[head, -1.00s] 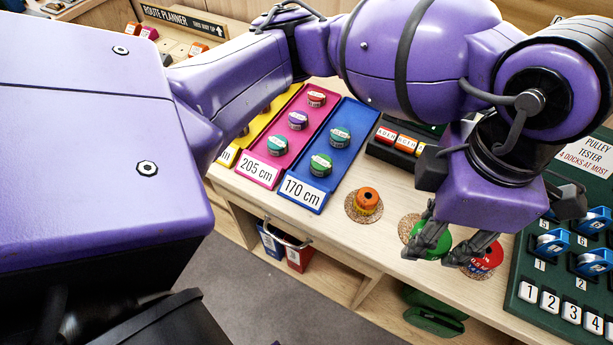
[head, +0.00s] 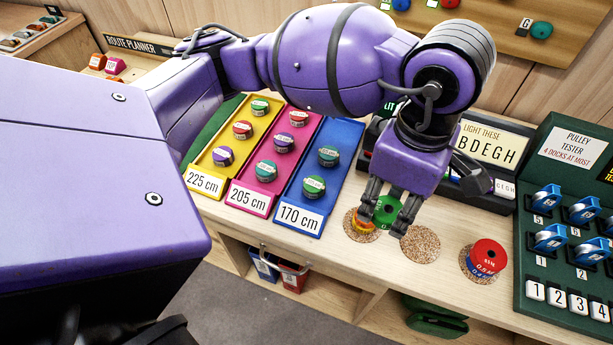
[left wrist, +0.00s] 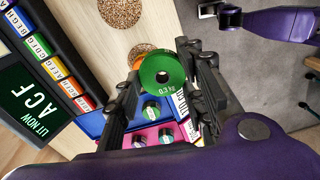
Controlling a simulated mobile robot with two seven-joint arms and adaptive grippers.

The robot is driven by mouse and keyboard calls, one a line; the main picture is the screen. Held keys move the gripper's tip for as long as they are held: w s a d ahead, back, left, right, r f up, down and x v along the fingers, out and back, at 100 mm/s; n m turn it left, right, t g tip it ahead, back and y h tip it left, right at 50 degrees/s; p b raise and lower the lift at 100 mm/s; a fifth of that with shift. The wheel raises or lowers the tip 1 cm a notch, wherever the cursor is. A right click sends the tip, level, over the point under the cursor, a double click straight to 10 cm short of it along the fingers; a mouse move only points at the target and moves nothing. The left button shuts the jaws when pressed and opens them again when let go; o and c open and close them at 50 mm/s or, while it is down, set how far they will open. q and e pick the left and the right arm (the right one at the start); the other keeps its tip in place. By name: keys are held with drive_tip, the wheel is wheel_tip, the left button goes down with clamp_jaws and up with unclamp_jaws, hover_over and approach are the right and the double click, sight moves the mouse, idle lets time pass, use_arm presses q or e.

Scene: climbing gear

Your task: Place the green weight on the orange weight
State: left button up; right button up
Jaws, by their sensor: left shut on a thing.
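The green weight (head: 386,211), a disc with a centre hole marked 0.3 kg, is held between the fingers of my left gripper (head: 383,226). The left wrist view shows the green weight (left wrist: 152,84) between both fingers (left wrist: 160,92). The orange weight (head: 361,225) sits on the left cork pad, partly hidden by a finger. The green weight appears above it and a little to its right; I cannot tell whether they touch. In the left wrist view the orange weight is mostly hidden behind the green one.
The middle cork pad (head: 421,244) is bare. A red weight (head: 489,255) with a blue part below stands on the right pad. The green pulley tester (head: 565,215) is at the right. The blue tray (head: 335,150) with discs lies to the left. A letter board (head: 487,145) stands behind.

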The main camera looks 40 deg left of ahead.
use_arm(q)
drive_tip(key=w+a+f, duration=0.1)
drive_tip(key=f, duration=0.1)
drive_tip(key=w+a+f, duration=0.2)
drive_tip(key=f, duration=0.1)
drive_tip(key=shift+w+a+f, duration=0.45)
drive_tip(key=shift+f, duration=0.75)
drive_tip(key=shift+w+a+f, duration=0.1)
drive_tip(key=shift+f, duration=0.75)
drive_tip(key=shift+f, duration=0.1)
drive_tip(key=o, duration=1.4)
drive_tip(key=shift+d, duration=0.1)
wheel_tip(320, 180, up, 12)
drive_tip(key=shift+r, duration=0.1)
